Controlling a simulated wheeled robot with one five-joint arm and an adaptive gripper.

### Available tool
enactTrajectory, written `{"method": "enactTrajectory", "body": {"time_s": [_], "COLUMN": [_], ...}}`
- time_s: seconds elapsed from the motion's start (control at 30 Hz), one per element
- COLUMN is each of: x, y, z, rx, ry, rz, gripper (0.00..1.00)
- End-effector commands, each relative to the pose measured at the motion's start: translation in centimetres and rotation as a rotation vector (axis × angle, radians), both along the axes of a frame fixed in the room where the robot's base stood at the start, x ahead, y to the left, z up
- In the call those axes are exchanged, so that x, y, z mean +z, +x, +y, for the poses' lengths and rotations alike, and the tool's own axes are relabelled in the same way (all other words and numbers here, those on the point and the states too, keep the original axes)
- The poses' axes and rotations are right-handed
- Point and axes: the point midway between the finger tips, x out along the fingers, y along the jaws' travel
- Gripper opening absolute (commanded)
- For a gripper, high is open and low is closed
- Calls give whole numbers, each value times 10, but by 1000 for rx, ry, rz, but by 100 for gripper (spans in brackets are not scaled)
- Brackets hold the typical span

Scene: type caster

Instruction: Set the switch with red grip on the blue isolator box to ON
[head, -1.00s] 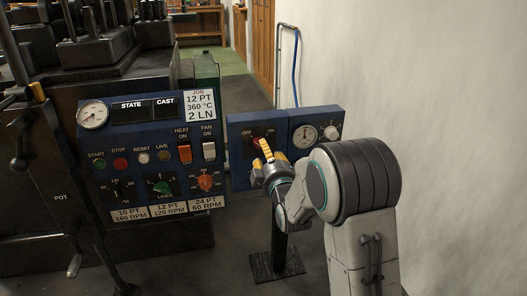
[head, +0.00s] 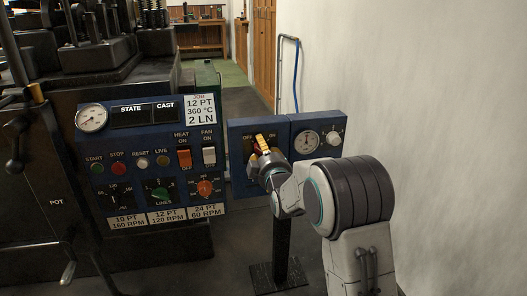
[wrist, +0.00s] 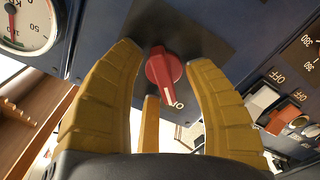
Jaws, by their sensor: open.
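The blue isolator box (head: 238,178) stands on a post right of the machine panel, with a dark switch plate between OFF and ON lettering. Its switch with red grip (wrist: 164,67) shows clearly in the wrist view. The grip's white mark points down and slightly right there, towards a label partly hidden by a finger. My gripper (head: 261,145) is in front of this switch in the head view and covers most of it. In the wrist view my gripper (wrist: 165,75) is open, its yellow fingers on both sides of the red grip and one below; I see no clear contact.
A blue box with a gauge (head: 305,142) and a knob (head: 332,138) adjoins on the right. The machine panel (head: 150,165) with switches and dials is close on the left. A pale wall (head: 450,130) bounds the right side.

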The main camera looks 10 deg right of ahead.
Motion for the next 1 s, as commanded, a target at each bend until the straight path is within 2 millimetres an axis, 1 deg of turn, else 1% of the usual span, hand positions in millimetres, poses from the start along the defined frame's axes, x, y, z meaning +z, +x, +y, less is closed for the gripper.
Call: {"method": "enactTrajectory", "body": {"time_s": [0.03,0.07,0.5,0.6,0.87,1.0], "x": [0,0,0,0,0,-1], "y": [0,0,0,0,0,0], "z": [0,0,0,0,0,0], "rx": [0,0,0,0,1,1], "ry": [0,0,0,0,5,35], "rz": [0,0,0,0,1,1], "gripper": [49,47,7,0,0,0]}}
